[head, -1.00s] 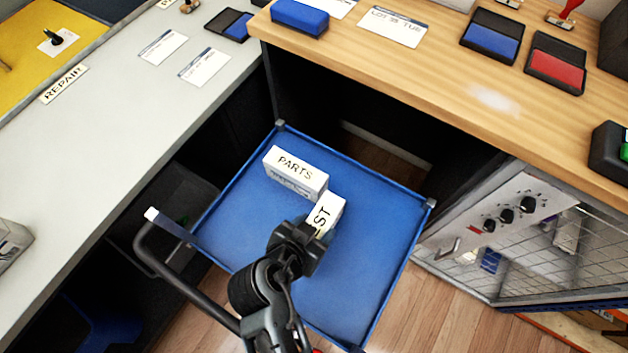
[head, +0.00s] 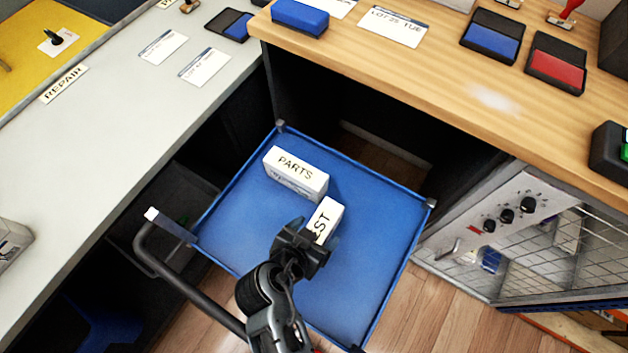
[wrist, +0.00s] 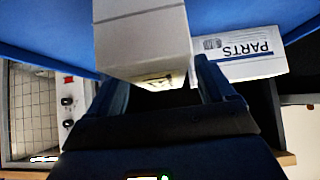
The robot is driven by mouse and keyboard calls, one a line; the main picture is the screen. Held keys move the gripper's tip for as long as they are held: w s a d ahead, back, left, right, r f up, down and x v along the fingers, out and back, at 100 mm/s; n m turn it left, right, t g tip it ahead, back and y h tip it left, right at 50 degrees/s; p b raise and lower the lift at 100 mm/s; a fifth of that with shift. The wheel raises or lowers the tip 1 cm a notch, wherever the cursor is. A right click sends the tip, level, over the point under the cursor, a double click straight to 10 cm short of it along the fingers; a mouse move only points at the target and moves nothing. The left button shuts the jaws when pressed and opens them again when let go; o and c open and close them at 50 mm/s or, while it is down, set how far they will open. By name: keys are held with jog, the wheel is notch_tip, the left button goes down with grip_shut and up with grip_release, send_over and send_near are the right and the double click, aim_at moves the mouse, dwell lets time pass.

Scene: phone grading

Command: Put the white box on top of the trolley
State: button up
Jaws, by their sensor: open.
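A white box with black lettering ending in "ST" (head: 327,217) rests on the blue top of the trolley (head: 375,255), near its middle. A second white box, marked PARTS (head: 295,174), lies on the trolley top just behind it and to the left. My gripper (head: 308,243) is open at the near end of the "ST" box and hides part of its lettering. In the wrist view the "ST" box (wrist: 143,38) shows large ahead of the open fingers, and the PARTS box (wrist: 238,58) is to the right. Contact between fingers and box cannot be told.
The trolley top has a low raised rim and a dark handle (head: 165,265) at left. A wooden counter (head: 440,75) with ink pads and cards stands behind. A grey bench (head: 120,120) is at left, a wire-mesh cage (head: 560,240) at right. The trolley's right side is clear.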

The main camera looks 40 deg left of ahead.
jog(key=shift+r, duration=0.1)
jog(key=shift+v, duration=3.75)
